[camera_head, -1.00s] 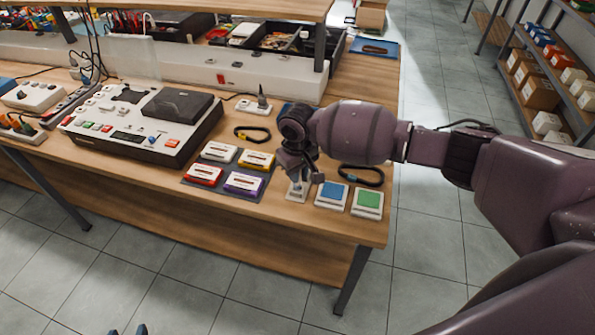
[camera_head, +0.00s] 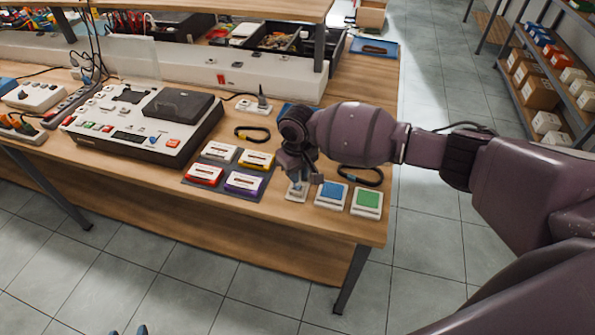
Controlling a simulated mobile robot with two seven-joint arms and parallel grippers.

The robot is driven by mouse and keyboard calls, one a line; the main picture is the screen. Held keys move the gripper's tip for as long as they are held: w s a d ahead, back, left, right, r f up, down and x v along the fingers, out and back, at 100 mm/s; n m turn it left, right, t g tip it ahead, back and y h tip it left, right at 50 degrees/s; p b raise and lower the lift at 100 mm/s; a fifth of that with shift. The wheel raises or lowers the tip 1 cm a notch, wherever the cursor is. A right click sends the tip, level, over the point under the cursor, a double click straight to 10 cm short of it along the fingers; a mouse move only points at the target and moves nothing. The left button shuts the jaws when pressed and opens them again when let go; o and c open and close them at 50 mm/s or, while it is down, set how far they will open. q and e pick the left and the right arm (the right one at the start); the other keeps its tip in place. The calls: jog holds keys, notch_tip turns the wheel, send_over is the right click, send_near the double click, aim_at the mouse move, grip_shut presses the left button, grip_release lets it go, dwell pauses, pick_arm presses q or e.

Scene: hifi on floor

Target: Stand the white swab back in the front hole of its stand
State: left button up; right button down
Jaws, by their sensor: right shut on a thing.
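My right gripper (camera_head: 301,181) reaches in from the right and points down over the table's front right part. It is shut on the white swab, which is mostly hidden between the fingers. A small white stand (camera_head: 294,196) is right under the fingertips, between the cartridge mat and the blue-topped block. The gripper covers most of the stand, so its holes do not show clearly. I cannot tell whether the swab's lower end is in a hole or above it.
Close right of the stand are a blue-topped block (camera_head: 332,195) and a green-topped block (camera_head: 367,201). A black cable loop (camera_head: 372,177) lies behind them. Left are a dark mat with coloured cartridges (camera_head: 243,183) and a console (camera_head: 150,125). The table's front edge is near.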

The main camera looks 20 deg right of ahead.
pick_arm(q)
jog(key=shift+w+r, duration=0.1)
jog(key=shift+w, duration=0.2)
pick_arm(e)
jog(key=shift+s+f, duration=0.2)
jog(key=shift+f, duration=0.2)
jog(key=c, duration=1)
grip_release()
jog(key=shift+w, duration=0.15)
jog(key=shift+r, duration=0.1)
pick_arm(q)
jog(key=shift+s, duration=0.1)
